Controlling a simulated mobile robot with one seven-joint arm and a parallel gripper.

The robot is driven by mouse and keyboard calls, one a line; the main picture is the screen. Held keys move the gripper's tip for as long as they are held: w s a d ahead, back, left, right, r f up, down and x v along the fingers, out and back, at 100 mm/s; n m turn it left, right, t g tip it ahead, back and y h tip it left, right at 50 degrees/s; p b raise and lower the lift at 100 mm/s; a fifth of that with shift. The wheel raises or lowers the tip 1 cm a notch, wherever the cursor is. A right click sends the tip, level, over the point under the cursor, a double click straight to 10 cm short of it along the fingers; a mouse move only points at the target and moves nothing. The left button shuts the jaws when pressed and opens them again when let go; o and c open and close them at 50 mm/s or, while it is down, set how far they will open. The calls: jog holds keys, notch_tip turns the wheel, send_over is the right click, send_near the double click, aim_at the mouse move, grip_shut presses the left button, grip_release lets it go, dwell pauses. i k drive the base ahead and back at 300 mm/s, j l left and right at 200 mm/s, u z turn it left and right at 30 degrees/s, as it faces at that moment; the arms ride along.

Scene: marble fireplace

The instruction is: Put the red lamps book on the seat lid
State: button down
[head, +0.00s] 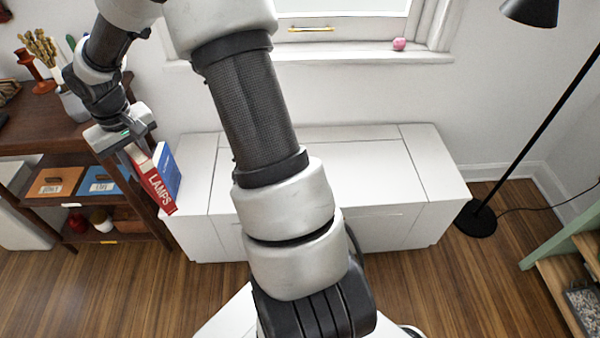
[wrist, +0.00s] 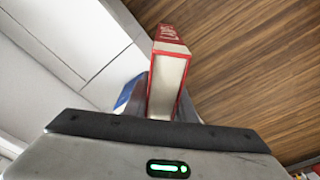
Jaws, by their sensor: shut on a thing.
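The red lamps book (head: 158,192) has white "LAMPS" lettering on its spine. My gripper (head: 138,155) is shut on it, with the book hanging below the fingers. In the wrist view the book (wrist: 168,70) shows its pale page edges between red covers. A blue face (head: 168,172) with white marks lies against its right side in the head view; I cannot tell whether it is a separate book. The white bench with the seat lid (head: 310,165) runs along the wall. The book overlaps the bench's left front corner in the picture; contact cannot be told.
A dark wooden shelf unit (head: 40,135) stands left of the bench, with orange and blue items on its shelf. A black floor lamp (head: 478,215) stands at the right. The bench top is bare where visible; my arm hides part of it.

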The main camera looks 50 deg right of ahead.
aim_at(344, 181)
jog(key=l+z, duration=0.2)
jog(key=z, duration=0.15)
jog(key=k+l+z, duration=0.1)
jog(key=l+z, duration=0.25)
jog(key=l, duration=0.45)
jog(key=k+l, duration=0.1)
jog(key=l, duration=0.35)
